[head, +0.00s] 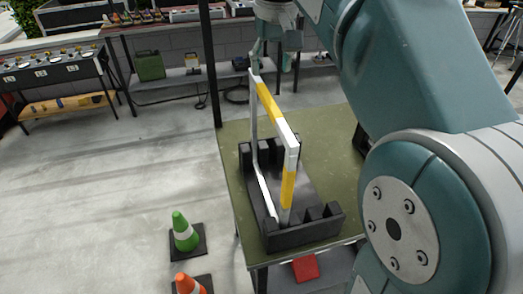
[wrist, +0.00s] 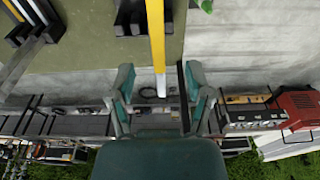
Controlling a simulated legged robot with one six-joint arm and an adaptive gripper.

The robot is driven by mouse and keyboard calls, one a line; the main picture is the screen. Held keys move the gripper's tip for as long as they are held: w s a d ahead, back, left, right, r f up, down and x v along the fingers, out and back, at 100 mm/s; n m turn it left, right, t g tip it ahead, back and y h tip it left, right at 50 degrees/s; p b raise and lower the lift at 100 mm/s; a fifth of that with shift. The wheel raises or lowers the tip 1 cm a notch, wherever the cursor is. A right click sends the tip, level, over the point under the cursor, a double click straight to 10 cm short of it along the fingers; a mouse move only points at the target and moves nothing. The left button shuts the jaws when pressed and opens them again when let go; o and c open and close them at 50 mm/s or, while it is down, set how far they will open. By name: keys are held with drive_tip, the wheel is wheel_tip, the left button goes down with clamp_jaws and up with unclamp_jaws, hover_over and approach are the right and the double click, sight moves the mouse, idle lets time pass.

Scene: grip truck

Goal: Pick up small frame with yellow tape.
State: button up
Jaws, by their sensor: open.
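The small frame (head: 274,118) is a white rectangular frame with yellow tape on its top bar and near post. It stands upright in a black slotted holder (head: 305,232) on a green-topped table (head: 235,180). My gripper (head: 272,68) is open above the far end of the frame's top bar. In the wrist view, the frame's taped bar (wrist: 156,38) runs down the picture, with its white end level with the open fingers (wrist: 158,76). The bar lies between the two fingers in the picture. I cannot tell whether either finger touches it.
A green cone (head: 183,229) and an orange cone (head: 187,283) stand on the floor at left. Workbenches (head: 60,68) line the back. The grey floor (head: 120,165) between is mostly clear.

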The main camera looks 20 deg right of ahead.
sight(268, 99)
drive_tip(key=shift+w+a+r, duration=0.1)
drive_tip(key=shift+w+r, duration=0.05)
drive_tip(key=shift+w, duration=0.2)
drive_tip(key=f, duration=0.3)
drive_tip(key=w+f, duration=0.1)
drive_tip(key=f, duration=0.6)
drive_tip(key=shift+w+d+f, duration=0.3)
drive_tip(key=shift+d, duration=0.05)
drive_tip(key=shift+a, duration=0.15)
clamp_jaws()
